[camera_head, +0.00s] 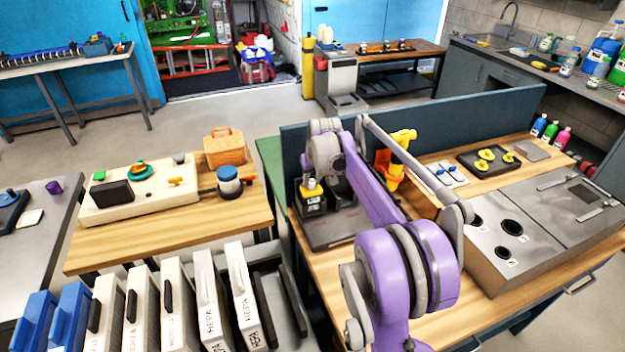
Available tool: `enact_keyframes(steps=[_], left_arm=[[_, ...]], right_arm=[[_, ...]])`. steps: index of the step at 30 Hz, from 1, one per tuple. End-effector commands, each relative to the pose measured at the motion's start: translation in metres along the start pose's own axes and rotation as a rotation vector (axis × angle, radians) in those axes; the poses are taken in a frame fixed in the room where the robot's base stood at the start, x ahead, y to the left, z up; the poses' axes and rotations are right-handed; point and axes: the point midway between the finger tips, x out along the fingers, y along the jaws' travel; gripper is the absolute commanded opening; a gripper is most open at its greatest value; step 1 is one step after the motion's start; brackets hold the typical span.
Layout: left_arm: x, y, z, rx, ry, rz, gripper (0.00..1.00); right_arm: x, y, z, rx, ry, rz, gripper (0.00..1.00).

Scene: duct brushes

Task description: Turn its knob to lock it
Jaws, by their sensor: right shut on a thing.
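My right gripper (314,182) is at the end of the purple and grey arm that crosses the middle of the picture. It is shut at a small pale yellow-topped knob (311,189). The knob is on top of a small black device with a white label (313,203). The device stands at the back left of the right workbench, on a dark grey base plate (330,236). My wrist and forearm cover part of the device and plate. The fingers are too small to make out clearly, and I cannot tell which way the knob is turned. My left gripper is not in view.
A blue-grey panel (480,112) backs the workbench. A yellow-orange tool (398,160) stands behind my forearm, with a black tray (487,160) and a steel unit (540,222) to the right. White filter panels (207,300) stand front left. A wooden table (150,245) stands left.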

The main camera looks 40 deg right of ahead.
Motion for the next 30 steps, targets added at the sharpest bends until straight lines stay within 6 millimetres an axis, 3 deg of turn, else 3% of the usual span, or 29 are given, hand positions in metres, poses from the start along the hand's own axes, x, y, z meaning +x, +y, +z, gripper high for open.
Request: enact_keyframes(steps=[18,30], left_arm=[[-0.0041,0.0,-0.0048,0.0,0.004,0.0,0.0],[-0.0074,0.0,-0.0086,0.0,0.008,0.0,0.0]], right_arm=[[0.0,-0.005,-0.0022,0.512,0.0,0.213,0.0],[0.0005,-0.0055,-0.0026,0.696,0.0,0.289,0.0]])
